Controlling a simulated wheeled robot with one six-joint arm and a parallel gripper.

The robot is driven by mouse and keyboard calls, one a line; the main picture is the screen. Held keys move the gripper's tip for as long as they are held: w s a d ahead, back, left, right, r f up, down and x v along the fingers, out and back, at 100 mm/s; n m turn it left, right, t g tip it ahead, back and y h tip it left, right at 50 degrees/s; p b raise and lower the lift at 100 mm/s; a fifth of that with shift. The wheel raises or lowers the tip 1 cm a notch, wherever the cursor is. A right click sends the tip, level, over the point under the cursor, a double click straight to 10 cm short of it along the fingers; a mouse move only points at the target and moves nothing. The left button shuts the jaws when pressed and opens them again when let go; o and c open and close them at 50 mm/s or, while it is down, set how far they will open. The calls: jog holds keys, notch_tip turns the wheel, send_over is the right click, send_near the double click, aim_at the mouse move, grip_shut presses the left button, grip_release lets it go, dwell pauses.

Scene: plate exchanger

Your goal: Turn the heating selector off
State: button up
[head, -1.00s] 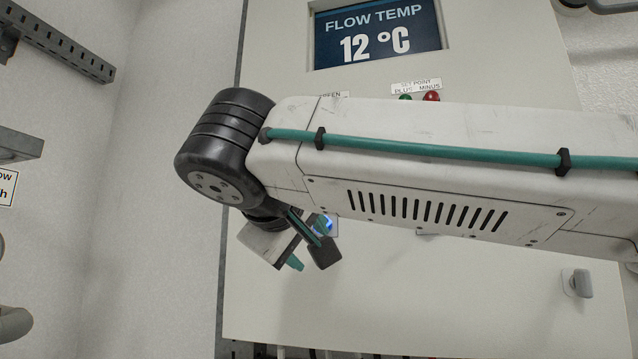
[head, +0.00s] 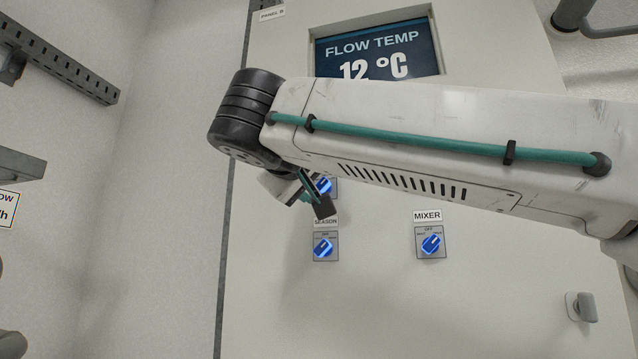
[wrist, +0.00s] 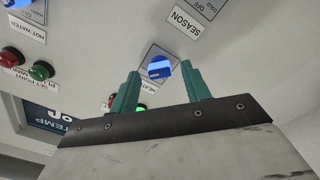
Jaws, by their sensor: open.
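The heating selector (wrist: 160,67) is a blue knob with a pale bar on a grey square plate, its label partly hidden by my gripper. In the wrist view, which shows the panel upside down, the pale bar lies nearly level. My gripper (wrist: 161,72) is open, its two teal fingers apart on either side of the knob in the picture. I cannot tell whether they touch it. In the head view my gripper (head: 317,197) is in front of the panel and partly covers the heating selector (head: 324,187), just above the SEASON label.
The season selector (head: 323,247) is below and the mixer selector (head: 430,243) to the lower right. A display (head: 378,45) reads 12 °C. Red (wrist: 10,57) and green (wrist: 41,70) buttons sit left in the wrist view. A handle (head: 582,307) is at lower right.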

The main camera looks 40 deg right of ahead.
jog(key=shift+w+d, duration=0.35)
jog(key=shift+d, duration=0.25)
jog(key=c, duration=1)
jog(key=shift+n, duration=0.4)
jog(key=n, duration=0.3)
jog(key=shift+n, duration=2.5)
